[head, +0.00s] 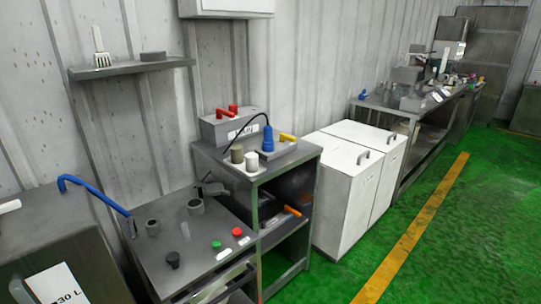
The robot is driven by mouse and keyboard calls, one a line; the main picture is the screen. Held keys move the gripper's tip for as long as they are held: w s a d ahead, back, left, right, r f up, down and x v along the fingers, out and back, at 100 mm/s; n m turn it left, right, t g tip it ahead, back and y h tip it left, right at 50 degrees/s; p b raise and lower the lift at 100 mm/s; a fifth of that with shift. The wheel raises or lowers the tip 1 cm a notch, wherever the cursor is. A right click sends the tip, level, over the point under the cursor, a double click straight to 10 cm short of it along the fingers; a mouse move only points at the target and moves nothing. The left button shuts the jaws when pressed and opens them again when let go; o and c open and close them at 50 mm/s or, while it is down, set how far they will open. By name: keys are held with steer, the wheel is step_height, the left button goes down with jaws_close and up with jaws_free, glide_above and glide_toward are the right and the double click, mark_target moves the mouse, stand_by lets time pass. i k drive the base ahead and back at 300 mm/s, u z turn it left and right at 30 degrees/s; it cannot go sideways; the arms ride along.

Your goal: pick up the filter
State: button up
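No thing in the head view is clearly marked as the filter, and I cannot tell which one it is. A white short cylinder (251,161) and a brown-grey cylinder (237,153) stand side by side on the grey stand (300,153). My gripper is not in view.
The stand also bears a blue tool (268,139) and a grey box with red knobs (230,126). An orange-handled thing (292,211) lies below. White cabinets (345,190) stand to the right. Green floor (450,240) is clear beyond them.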

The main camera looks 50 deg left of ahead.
mark_target(251, 160)
steer(key=u, duration=0.25)
steer(key=i, duration=1.65)
steer(key=u, duration=0.9)
steer(key=i, duration=0.95)
steer(key=u, duration=2.15)
steer(key=i, duration=1.2)
steer(key=u, duration=0.65)
